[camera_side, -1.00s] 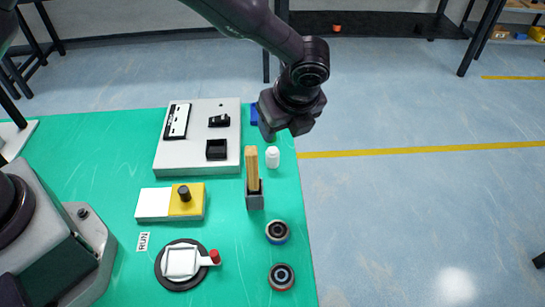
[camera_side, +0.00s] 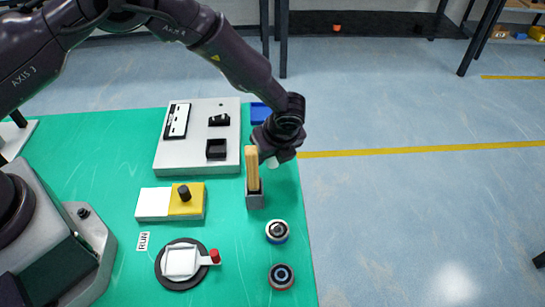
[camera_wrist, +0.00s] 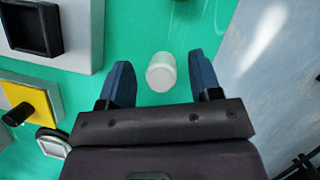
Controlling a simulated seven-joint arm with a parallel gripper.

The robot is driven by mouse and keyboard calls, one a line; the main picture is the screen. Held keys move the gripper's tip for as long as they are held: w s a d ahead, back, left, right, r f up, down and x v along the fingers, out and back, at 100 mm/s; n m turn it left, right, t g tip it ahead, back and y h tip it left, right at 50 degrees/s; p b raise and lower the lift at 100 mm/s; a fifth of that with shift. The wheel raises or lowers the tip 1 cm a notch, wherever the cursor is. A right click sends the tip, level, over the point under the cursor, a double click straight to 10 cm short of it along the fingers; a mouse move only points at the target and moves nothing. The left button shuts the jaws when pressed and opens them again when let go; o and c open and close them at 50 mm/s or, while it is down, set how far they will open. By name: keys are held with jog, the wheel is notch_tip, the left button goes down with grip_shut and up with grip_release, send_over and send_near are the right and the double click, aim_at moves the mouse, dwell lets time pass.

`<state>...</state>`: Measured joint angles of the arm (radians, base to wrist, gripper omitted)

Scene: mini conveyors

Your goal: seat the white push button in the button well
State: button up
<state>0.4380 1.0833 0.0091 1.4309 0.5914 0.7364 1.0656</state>
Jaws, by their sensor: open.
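The white push button (camera_wrist: 161,72) is a small white cylinder standing on the green mat. In the wrist view it sits between and slightly ahead of my gripper (camera_wrist: 160,63), whose two blue fingers are open, with green showing on both sides. In the side view my gripper (camera_side: 268,152) is over the button (camera_side: 273,163) and hides most of it. The button well appears to be the black square socket (camera_side: 216,149) on the grey panel (camera_side: 190,160). The socket looks empty, and it shows at the upper left in the wrist view (camera_wrist: 32,27).
A grey holder (camera_side: 254,200) with an upright wooden piece stands close in front of my gripper. A blue item (camera_side: 260,113) lies behind it. A yellow and white block (camera_side: 153,204), a round dial (camera_side: 180,264) and two round parts (camera_side: 281,276) occupy the front.

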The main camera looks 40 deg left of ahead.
jog(key=shift+f, duration=0.15)
jog(key=shift+c, duration=0.2)
jog(key=c, duration=0.9)
jog(key=shift+c, duration=0.2)
